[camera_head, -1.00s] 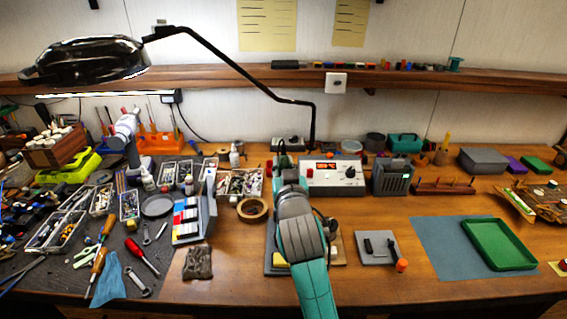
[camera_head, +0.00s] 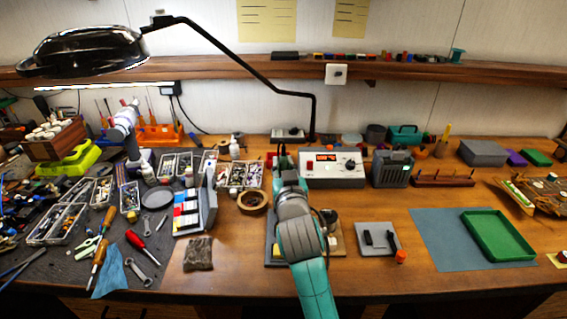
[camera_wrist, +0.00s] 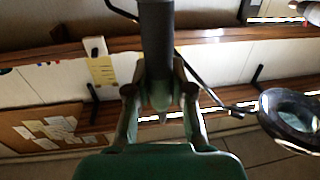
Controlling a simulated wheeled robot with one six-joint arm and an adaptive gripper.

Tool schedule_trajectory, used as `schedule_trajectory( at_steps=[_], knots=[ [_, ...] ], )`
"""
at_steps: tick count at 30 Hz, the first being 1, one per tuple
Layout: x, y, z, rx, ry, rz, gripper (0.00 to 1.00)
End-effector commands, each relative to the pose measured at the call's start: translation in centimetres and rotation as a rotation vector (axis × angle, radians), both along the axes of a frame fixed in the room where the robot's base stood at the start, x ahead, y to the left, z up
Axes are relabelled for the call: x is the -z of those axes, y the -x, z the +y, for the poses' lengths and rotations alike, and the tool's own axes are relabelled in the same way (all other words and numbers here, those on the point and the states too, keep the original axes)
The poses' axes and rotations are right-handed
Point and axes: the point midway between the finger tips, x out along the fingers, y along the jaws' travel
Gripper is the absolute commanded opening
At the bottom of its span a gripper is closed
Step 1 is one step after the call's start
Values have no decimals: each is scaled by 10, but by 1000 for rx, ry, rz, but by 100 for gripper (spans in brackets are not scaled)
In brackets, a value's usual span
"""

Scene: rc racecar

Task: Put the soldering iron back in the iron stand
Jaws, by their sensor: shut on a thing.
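My gripper (camera_wrist: 160,105) is shut on a dark, thick cylinder with a rounded green end, which looks like the handle of the soldering iron (camera_wrist: 157,45). The fingers press on it from both sides in the wrist view. In the head view my gripper (camera_head: 283,160) is above the middle of the bench, in front of the station with a red display. My arm hides most of what is below it. A stand-like piece on a flat base (camera_head: 338,246), perhaps the iron stand, shows partly just right of my arm. Its holder is not clear.
The grey-red control station (camera_head: 335,168) and a grey box (camera_head: 391,168) stand behind. A tape roll (camera_head: 252,201) and a grey rack (camera_head: 199,212) are to the left. A grey plate (camera_head: 376,239) and green tray (camera_head: 497,239) lie right. A lamp arm crosses above.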

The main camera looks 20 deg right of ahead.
Motion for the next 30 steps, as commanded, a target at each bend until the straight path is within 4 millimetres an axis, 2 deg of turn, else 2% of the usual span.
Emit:
schedule_trajectory(
  at_steps=[18, 19, 21, 22, 28, 29, 30],
  knots=[
    [7, 0, 0, 0, 0, -1, 0],
    [7, 0, 0, 0, 0, -1, 29],
    [7, 0, 0, 0, 0, -1, 47],
    [7, 0, 0, 0, 0, -1, 51],
    [7, 0, 0, 0, 0, -1, 51],
    [7, 0, 0, 0, 0, 0, 56],
    [7, 0, 0, 0, 0, 0, 66]
  ],
)
